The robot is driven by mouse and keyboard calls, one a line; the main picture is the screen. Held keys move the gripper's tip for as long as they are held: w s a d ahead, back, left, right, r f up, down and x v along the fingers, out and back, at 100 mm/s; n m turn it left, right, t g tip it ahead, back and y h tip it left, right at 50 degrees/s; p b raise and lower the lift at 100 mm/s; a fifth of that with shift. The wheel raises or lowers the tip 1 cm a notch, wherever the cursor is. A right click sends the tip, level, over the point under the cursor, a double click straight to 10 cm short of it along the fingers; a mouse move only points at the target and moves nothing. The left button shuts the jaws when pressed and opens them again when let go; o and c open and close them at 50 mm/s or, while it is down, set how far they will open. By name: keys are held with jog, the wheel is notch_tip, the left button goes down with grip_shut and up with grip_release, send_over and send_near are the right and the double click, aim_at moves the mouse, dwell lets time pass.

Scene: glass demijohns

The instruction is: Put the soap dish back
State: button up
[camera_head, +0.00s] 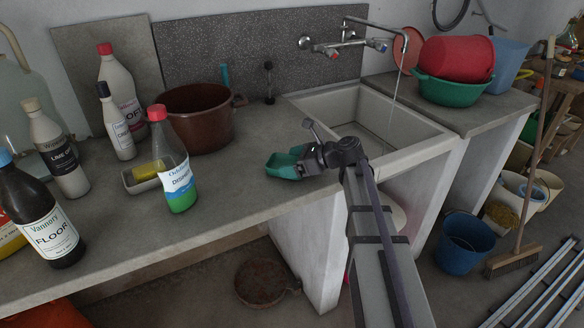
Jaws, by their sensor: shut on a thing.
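My gripper (301,163) is shut on a teal, shallow, open-topped piece (283,166), which looks like the soap dish. It is at the front edge of the grey counter (255,135), left of the sink. The dish looks empty and slightly tilted. My gripper covers its right end, and I cannot tell whether its underside touches the counter. A pale grey tray (130,183) with a yellow block (147,171) stands farther left, behind a green-liquid bottle (176,180).
A brown pot (197,118) stands behind. Several bottles crowd the left side of the counter. The sink (372,110) has a tap (349,40) with water running. A green basin (450,88) stands right. The counter between pot and sink is mostly clear.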

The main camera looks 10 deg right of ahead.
jog(key=o, duration=0.8)
jog(key=shift+f, duration=0.1)
jog(key=shift+s+d+r, duration=0.1)
jog(key=shift+d+r, duration=0.1)
jog(key=shift+r, duration=0.2)
jog(key=p+v, duration=0.4)
jog(key=v, duration=0.7)
jog(key=shift+s+d+p, duration=0.1)
jog(key=shift+d+p, duration=0.1)
jog(key=shift+p, duration=0.15)
jog(key=shift+f, duration=0.1)
